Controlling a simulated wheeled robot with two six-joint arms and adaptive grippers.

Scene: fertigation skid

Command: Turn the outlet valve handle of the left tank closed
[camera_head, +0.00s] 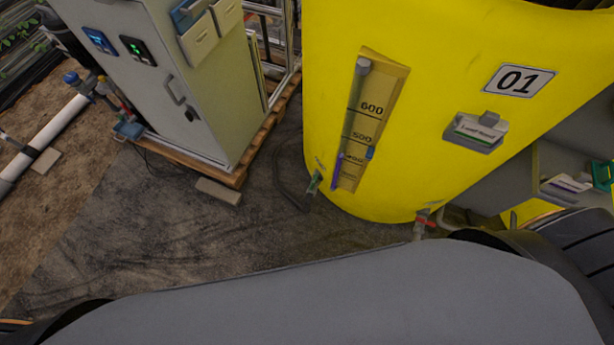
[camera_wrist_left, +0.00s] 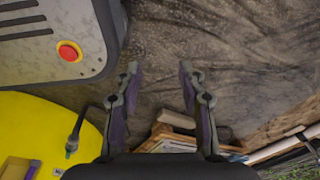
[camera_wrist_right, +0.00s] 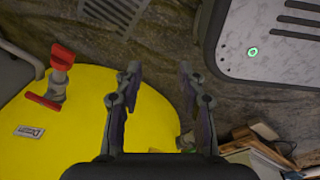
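A large yellow tank (camera_head: 400,190) marked 01 fills the head view's upper right; it also shows in the left wrist view (camera_wrist_left: 85,115) and right wrist view (camera_wrist_right: 75,125). Low on its front is a red-handled valve (camera_head: 423,217). Red handle parts on a grey fitting (camera_wrist_right: 62,57) appear in the right wrist view, left of my right gripper (camera_wrist_right: 159,75). A green fitting (camera_head: 314,183) sits low on the tank's left side. Whether the valve is open is unclear. My left gripper (camera_wrist_left: 160,78) is open and empty over the floor; my right gripper is also open and empty, apart from the valve.
A grey control cabinet (camera_head: 195,90) stands on a wooden pallet (camera_head: 240,170) left of the tank. A white pipe (camera_head: 50,130) lies at far left. A grey shelf (camera_head: 500,185) is at right. Dark floor (camera_head: 160,230) between cabinet and my grey base is clear.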

